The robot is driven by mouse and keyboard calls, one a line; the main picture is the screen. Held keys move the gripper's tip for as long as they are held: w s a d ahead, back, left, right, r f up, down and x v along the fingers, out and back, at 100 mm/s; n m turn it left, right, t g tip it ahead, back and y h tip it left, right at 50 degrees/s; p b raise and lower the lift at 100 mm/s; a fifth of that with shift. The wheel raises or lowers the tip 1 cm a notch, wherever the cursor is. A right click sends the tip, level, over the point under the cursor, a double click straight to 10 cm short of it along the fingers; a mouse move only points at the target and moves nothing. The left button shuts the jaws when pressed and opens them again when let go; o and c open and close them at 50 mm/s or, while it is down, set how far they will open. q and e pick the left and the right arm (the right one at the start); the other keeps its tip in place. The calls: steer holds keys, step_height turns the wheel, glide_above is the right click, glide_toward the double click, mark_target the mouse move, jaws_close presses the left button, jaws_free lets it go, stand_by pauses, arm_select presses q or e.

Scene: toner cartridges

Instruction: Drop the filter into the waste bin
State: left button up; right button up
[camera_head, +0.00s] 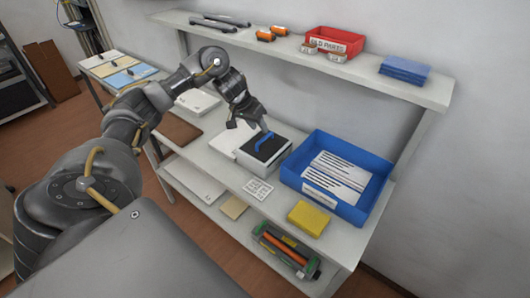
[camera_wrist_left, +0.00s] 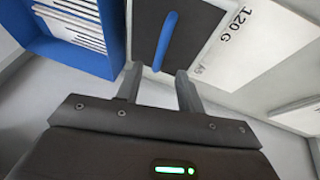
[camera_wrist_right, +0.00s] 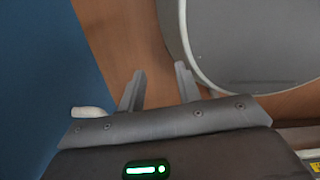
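A dark square panel with a blue handle (camera_head: 262,152), likely the filter, sits in a white box on the shelf in the head view. It also shows in the left wrist view (camera_wrist_left: 195,22), with the blue handle upright in that picture. My left gripper (camera_head: 250,124) is just above it; in the left wrist view its fingers are apart, with nothing between them and the handle beyond the tips. My right gripper (camera_wrist_right: 160,72) is open and empty, outside the head view. A grey round shape with a pale rim (camera_wrist_right: 191,40) shows beyond it; I cannot tell whether it is the waste bin.
A blue tray of papers (camera_head: 374,201) stands right of the box. A yellow block (camera_head: 309,217) and a white keypad-like card (camera_head: 258,190) lie in front. The upper shelf (camera_head: 385,83) holds a red bin (camera_head: 347,36) and cartridges. A green-ended unit (camera_head: 305,271) lies below.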

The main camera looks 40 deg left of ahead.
mark_target(266, 136)
arm_select(q)
steer(key=x, duration=0.5)
steer(key=shift+w+p, duration=0.2)
steer(key=shift+p, duration=0.15)
steer(key=shift+c, duration=0.4)
jaws_close()
steer(key=shift+r, duration=0.1)
stand_by(0.5)
